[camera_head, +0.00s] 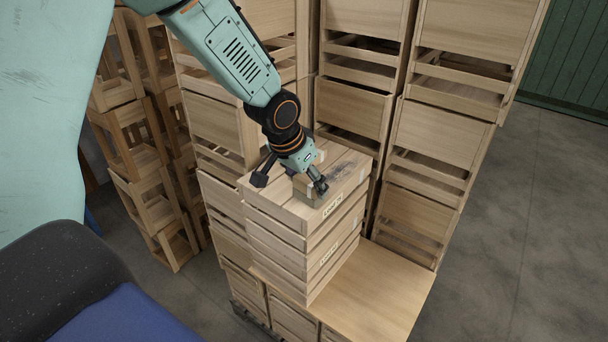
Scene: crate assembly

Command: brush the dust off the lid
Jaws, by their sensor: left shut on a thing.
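The lid (275,201) is the slatted wooden top of a stack of crates in the middle of the head view. A dark grey smear of dust (347,169) lies on its right part. My left gripper (313,182) is over the middle of the lid, just left of the smear, pointing down. It is shut on a small tan block, which looks like a brush (306,190). The gripper partly hides the brush, and I cannot tell whether its underside touches the lid. My right gripper is out of view.
The crate stack stands on a wooden surface (378,295) with free room at its front right. Tall stacks of open wooden crates (432,125) rise close behind. More crate frames (135,150) stand at left. Grey floor (530,230) is clear at right.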

